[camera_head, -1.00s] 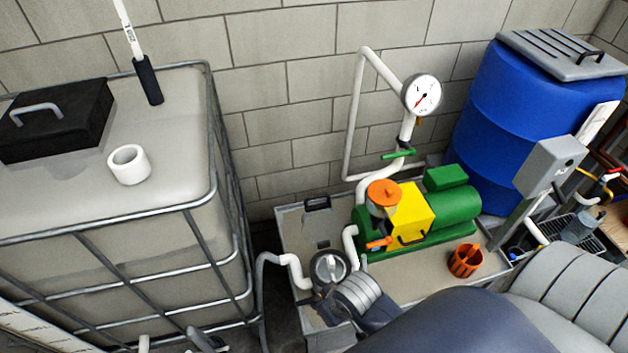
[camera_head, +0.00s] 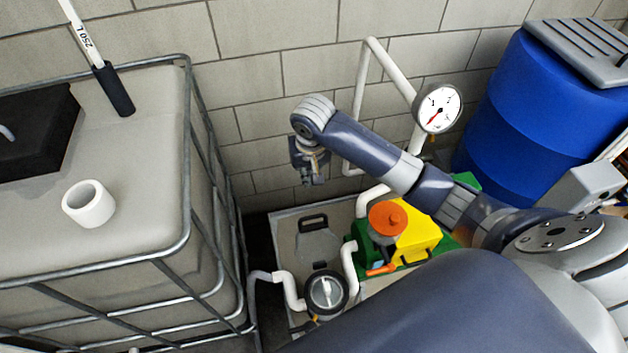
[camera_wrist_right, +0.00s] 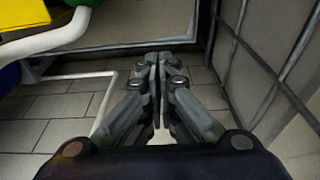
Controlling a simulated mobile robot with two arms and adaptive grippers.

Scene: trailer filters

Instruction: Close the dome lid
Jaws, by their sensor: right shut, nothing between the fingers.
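No part is clearly recognisable as the dome lid. In the head view a black square cover (camera_head: 38,138) with a handle lies on the tank top at the left edge, partly cut off. A white open round neck (camera_head: 89,204) stands beside it. A round clear-topped housing (camera_head: 326,291) sits low in the pipework. My right gripper (camera_head: 313,178) hangs pointing down in the air, right of the tank and above the tray, apart from all of these. In the right wrist view its fingers (camera_wrist_right: 158,62) are closed together and empty. My left gripper is not in view.
The caged tank (camera_head: 140,215) fills the left. A pump with a yellow guard (camera_head: 417,232) and orange knob (camera_head: 386,218) sits in the tray (camera_head: 283,232). A gauge (camera_head: 438,108) on a white pipe and a blue barrel (camera_head: 518,118) stand to the right. A block wall closes the back.

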